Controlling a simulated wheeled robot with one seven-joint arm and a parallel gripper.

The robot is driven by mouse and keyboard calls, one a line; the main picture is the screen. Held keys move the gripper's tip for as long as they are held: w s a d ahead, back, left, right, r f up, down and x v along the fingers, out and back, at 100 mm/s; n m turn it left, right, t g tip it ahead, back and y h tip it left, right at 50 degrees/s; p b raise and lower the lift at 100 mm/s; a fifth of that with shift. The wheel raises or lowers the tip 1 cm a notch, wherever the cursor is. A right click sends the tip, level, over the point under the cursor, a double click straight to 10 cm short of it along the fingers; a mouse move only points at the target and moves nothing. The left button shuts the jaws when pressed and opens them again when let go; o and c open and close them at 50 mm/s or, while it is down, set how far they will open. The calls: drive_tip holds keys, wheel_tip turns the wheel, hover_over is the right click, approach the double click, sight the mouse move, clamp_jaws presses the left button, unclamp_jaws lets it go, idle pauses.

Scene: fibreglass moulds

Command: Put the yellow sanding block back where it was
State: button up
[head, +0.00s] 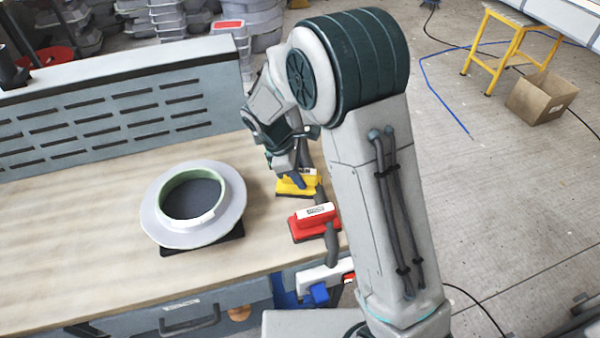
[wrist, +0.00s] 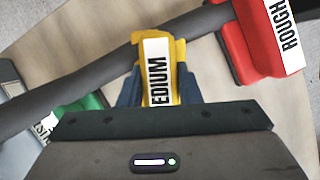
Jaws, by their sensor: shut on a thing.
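The yellow sanding block (head: 298,186) is at the right part of the workbench, behind the red block. In the wrist view the yellow block (wrist: 158,45) shows its white label reading "MEDIUM", partly cut off by my gripper body. My gripper (head: 293,177) points down at it. In the wrist view its blue fingers (wrist: 159,92) lie on either side of the block, shut on it. I cannot tell whether the block's underside touches the bench. No marked place for the block shows clearly.
A red block (head: 315,222) labelled "ROUGH" stands close in front. A dark grey tube (wrist: 75,84) runs past the blocks. A green block (wrist: 82,105) shows in the wrist view. A round mould (head: 164,222) stands left; bare bench top (head: 70,230) lies beyond it.

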drive_tip(key=shift+f, duration=0.15)
drive_tip(key=o, duration=0.9)
drive_tip(key=b+v, duration=0.1)
drive_tip(key=v, duration=1.1)
drive_tip(key=shift+d+r, duration=0.1)
drive_tip(key=shift+r, duration=0.2)
drive_tip(key=s+d+r+m+y, duration=0.3)
drive_tip(key=s+d+r+m, duration=0.2)
drive_tip(key=s+d+m, duration=0.5)
drive_tip(key=s+d+m+t, duration=0.1)
drive_tip(key=s+d+m, duration=0.1)
drive_tip(key=s, duration=0.1)
drive_tip(key=s+d+f+m+t+y, duration=0.1)
drive_tip(key=s+d+m, duration=0.1)
drive_tip(key=s+d, duration=0.1)
drive_tip(key=s+d+m+t, duration=0.1)
drive_tip(key=s+d+m, duration=0.1)
drive_tip(key=s+d, duration=0.1)
drive_tip(key=shift+s+d+f+m+t+y, duration=0.15)
drive_tip(key=shift+s+f+m+t+y, duration=0.15)
drive_tip(key=shift+s+f+m, duration=0.1)
